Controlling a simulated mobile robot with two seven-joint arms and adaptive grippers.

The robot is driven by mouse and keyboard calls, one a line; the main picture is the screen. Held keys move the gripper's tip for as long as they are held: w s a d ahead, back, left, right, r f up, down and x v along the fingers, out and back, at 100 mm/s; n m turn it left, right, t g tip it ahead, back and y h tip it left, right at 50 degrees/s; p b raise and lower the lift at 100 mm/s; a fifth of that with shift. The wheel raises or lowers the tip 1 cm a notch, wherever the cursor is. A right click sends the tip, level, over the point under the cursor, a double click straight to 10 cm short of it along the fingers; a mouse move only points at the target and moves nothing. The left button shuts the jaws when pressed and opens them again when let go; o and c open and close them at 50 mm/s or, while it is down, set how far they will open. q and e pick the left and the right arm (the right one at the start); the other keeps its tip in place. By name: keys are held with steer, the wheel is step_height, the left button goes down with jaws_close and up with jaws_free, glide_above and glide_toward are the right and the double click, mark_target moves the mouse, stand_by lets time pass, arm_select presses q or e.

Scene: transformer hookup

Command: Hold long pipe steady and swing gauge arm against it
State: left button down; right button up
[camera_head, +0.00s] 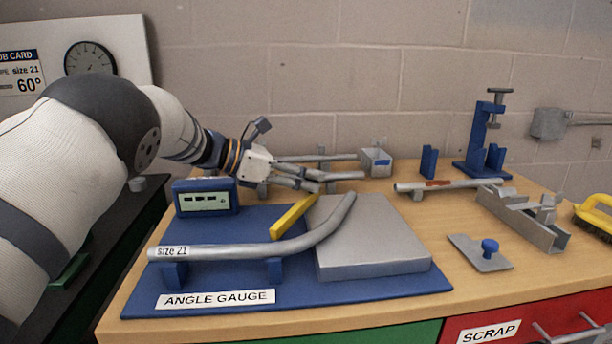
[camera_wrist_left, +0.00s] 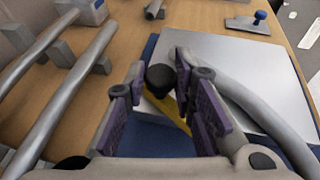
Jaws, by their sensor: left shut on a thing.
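The long bent pipe (camera_head: 215,253), labelled "size 21", lies in blue supports on the blue angle gauge base (camera_head: 345,289). Its bent end rises over a grey plate (camera_head: 375,245); it also shows in the left wrist view (camera_wrist_left: 245,97). The yellow gauge arm (camera_head: 293,217) slants just behind the pipe; I cannot tell whether they touch. In the left wrist view the gauge arm (camera_wrist_left: 182,122) carries a black knob (camera_wrist_left: 160,78). My left gripper (camera_head: 315,183) is shut on this knob, behind the pipe's bend. The right gripper is in neither view.
A blue readout box (camera_head: 206,197) stands at the gauge's back left. Straight pipes (camera_head: 320,158) lie on a rack behind my left gripper. A blue clamp stand (camera_head: 484,140), a grey channel fixture (camera_head: 525,215) and a blue-knobbed plate (camera_head: 480,253) occupy the right side.

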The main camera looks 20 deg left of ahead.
arm_select(q)
steer(key=shift+d+f+m+g+b, duration=0.3)
steer(key=shift+d+m+g+b, duration=0.05)
steer(key=shift+d+m+g, duration=0.2)
steer(key=shift+s+d+r+m+g+h, duration=0.1)
steer(key=shift+s+d+m+g+h, duration=0.1)
steer(key=shift+d+m+g+h, duration=0.25)
steer(key=shift+d, duration=0.1)
steer(key=c, duration=1.4)
jaws_free()
steer(key=shift+r, duration=0.1)
steer(key=shift+o, duration=0.2)
steer(key=v, duration=1.2)
